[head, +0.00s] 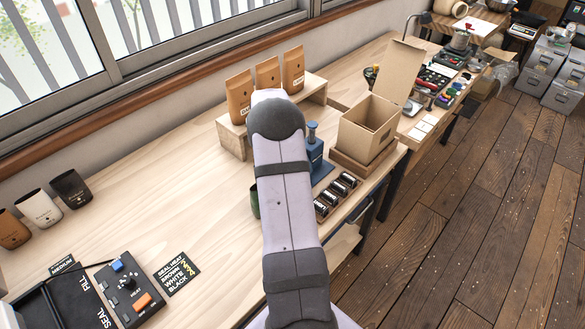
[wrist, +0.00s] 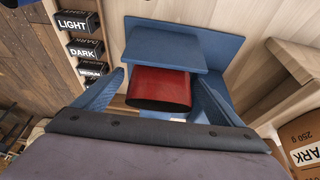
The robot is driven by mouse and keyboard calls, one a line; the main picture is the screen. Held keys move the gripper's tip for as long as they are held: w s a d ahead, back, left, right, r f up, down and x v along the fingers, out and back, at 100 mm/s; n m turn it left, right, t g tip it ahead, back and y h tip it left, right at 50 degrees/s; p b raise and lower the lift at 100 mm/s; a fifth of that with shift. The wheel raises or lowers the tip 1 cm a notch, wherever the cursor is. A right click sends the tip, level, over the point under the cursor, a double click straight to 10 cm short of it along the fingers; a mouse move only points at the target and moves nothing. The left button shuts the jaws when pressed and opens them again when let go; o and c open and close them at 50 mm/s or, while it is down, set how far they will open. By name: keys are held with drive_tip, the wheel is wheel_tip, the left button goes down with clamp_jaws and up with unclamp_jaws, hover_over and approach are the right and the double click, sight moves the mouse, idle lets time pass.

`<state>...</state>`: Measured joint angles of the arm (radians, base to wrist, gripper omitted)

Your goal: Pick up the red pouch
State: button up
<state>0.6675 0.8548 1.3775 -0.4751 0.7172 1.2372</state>
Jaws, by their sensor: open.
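In the wrist view, the red pouch (wrist: 158,90) shows between the two fingers of my gripper (wrist: 157,76), with clear gaps on both sides. My gripper is open and not closed on it. The pouch's upper part in the picture is at the edge of a blue plate of the blue press (wrist: 190,35). I cannot tell whether pouch and plate touch. In the head view, my arm hides the pouch and my gripper; part of the blue press (head: 316,154) shows to the right of the arm.
Small labelled black blocks (wrist: 78,22) stand beside the press. Kraft bags (head: 268,74) stand on a wooden riser (head: 232,138) behind the arm. An open cardboard box (head: 365,130) is at the right. A dark green item (head: 254,201) is partly hidden by my arm. The front-left bench is partly clear.

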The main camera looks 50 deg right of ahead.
drive_tip(key=c, duration=1.5)
drive_tip(key=shift+r, duration=0.1)
wheel_tip(320, 180, up, 18)
drive_tip(key=b, duration=0.4)
drive_tip(key=shift+b, duration=0.4)
